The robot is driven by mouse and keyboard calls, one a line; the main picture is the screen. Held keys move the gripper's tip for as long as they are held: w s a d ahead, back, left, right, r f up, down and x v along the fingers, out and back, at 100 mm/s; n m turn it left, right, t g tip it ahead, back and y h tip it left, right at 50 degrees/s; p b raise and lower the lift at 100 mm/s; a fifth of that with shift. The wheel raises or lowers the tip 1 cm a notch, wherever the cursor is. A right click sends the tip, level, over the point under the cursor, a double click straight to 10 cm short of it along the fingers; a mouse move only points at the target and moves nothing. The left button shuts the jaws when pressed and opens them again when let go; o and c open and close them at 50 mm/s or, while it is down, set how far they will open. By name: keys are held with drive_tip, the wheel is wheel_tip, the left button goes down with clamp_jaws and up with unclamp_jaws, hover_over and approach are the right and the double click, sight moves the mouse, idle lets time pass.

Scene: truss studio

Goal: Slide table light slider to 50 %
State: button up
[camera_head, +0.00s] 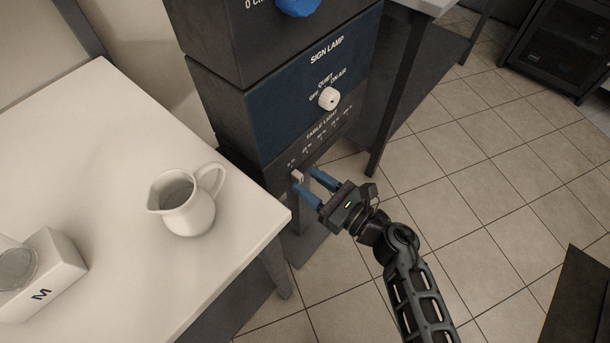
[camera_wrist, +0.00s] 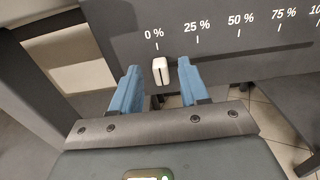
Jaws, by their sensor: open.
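The table light slider is a small white knob (camera_wrist: 161,71) on a dark panel (camera_wrist: 225,50) in the wrist view. It sits under the 0 % mark, at the left end of a scale that reads 25 %, 50 %, 75 % to its right. In the head view the knob (camera_head: 297,175) shows at the left end of the row under the words TABLE LIGHT. My gripper (camera_wrist: 160,82) is open, with one blue finger to the left of the knob and one to its right. A gap shows on both sides of the knob. My gripper also shows in the head view (camera_head: 308,183).
Above the slider is the SIGN LAMP panel with a white rotary knob (camera_head: 328,98), and a blue knob (camera_head: 298,5) higher up. A white table (camera_head: 110,130) with a jug (camera_head: 185,205) stands at the left. Tiled floor (camera_head: 480,160) is open to the right.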

drive_tip(key=shift+x, duration=1.05)
clamp_jaws()
